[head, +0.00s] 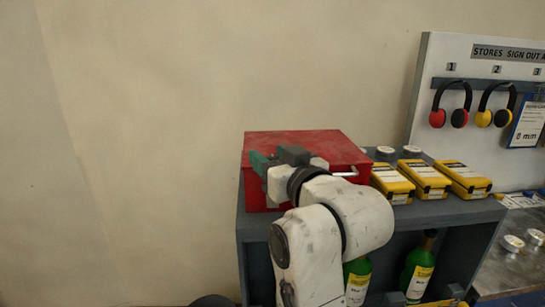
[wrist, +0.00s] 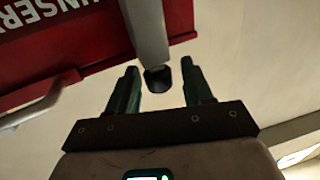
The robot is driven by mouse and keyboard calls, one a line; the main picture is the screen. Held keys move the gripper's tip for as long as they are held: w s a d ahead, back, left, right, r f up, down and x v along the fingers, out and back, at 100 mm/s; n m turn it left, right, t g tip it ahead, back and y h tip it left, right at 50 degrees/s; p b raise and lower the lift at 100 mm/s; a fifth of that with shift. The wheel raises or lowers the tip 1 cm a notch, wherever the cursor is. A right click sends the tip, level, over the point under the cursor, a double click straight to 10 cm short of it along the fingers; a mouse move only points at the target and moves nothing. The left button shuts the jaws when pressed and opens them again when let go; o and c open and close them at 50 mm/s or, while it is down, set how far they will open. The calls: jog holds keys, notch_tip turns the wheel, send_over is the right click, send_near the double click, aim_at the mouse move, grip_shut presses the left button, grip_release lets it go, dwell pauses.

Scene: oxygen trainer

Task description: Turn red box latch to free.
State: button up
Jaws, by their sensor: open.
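The red box (head: 310,142) stands on the grey shelf unit, its front partly hidden behind my arm. My gripper (head: 258,161) is at the front left of the box. In the wrist view, my gripper (wrist: 159,68) is open, with its green fingers apart. The box latch (wrist: 147,30), a grey bar with a dark tip, reaches down from the red box face (wrist: 70,40) into the space between the fingertips. Gaps show on both sides of the tip, so neither finger appears to touch it. In the head view the latch is hidden.
A pale metal handle (wrist: 40,104) sticks out from the box left of the fingers in the wrist view. Yellow cases (head: 424,179) stand right of the box on the shelf unit (head: 450,212). Green bottles (head: 418,268) stand below. The wall side at left is clear.

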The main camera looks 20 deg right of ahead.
jog(key=shift+c, duration=0.4)
jog(key=c, duration=0.8)
jog(key=shift+c, duration=0.2)
